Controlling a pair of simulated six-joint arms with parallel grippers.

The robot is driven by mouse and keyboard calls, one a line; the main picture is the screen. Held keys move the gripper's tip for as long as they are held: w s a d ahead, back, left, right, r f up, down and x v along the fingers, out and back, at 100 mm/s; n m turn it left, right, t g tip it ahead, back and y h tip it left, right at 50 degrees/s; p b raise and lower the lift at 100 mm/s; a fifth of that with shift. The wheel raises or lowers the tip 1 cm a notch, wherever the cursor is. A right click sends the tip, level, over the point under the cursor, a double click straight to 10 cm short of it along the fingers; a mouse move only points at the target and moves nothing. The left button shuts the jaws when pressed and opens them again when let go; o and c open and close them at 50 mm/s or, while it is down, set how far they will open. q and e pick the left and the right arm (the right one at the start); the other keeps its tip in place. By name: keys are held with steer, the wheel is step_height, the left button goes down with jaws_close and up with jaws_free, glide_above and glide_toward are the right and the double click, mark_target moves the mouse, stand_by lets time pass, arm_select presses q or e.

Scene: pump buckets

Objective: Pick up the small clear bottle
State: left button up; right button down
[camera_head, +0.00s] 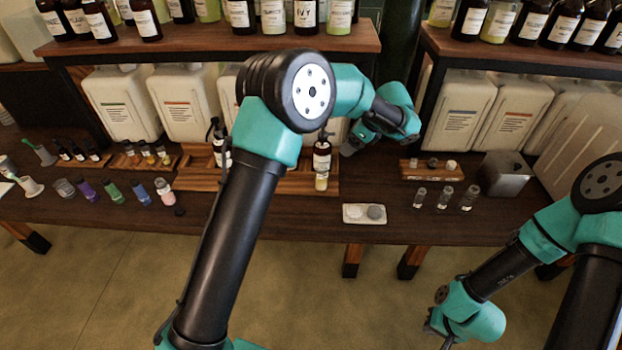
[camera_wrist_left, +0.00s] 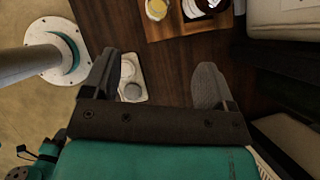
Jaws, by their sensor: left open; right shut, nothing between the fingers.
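Several small clear bottles (camera_head: 445,197) with dark caps stand upright in a row on the right part of the table. A small bottle with yellow content (camera_head: 321,181) stands by a dark labelled bottle (camera_head: 321,155) on the wooden tray; the yellow one also shows at the top edge of the left wrist view (camera_wrist_left: 156,9). My left gripper (camera_head: 352,141) is over the table, left of the clear bottles; in its wrist view the fingers (camera_wrist_left: 157,82) are wide apart with nothing between them. My right gripper (camera_head: 437,325) is low in front of the table, shut and empty.
A white dish (camera_head: 364,221) with two round pieces lies near the front edge. A wooden holder (camera_head: 432,174) and a metal box (camera_head: 506,174) stand behind the clear bottles. Shelves with bottles and large jugs (camera_head: 465,117) line the back. Coloured vials (camera_head: 113,193) stand at left.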

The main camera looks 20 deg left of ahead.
mark_target(324, 166)
arm_select(q)
steer(key=shift+w+a+r, duration=0.1)
steer(key=shift+w+r, duration=0.1)
steer(key=shift+f, duration=0.1)
steer(key=x, duration=1.2)
steer(key=shift+a, duration=0.15)
steer(key=x, duration=0.4)
steer(key=shift+s+f, duration=0.15)
steer(key=shift+s, duration=0.25)
steer(key=shift+w+a+f, duration=0.1)
steer(key=shift+a+f, duration=0.1)
steer(key=shift+f, duration=0.25)
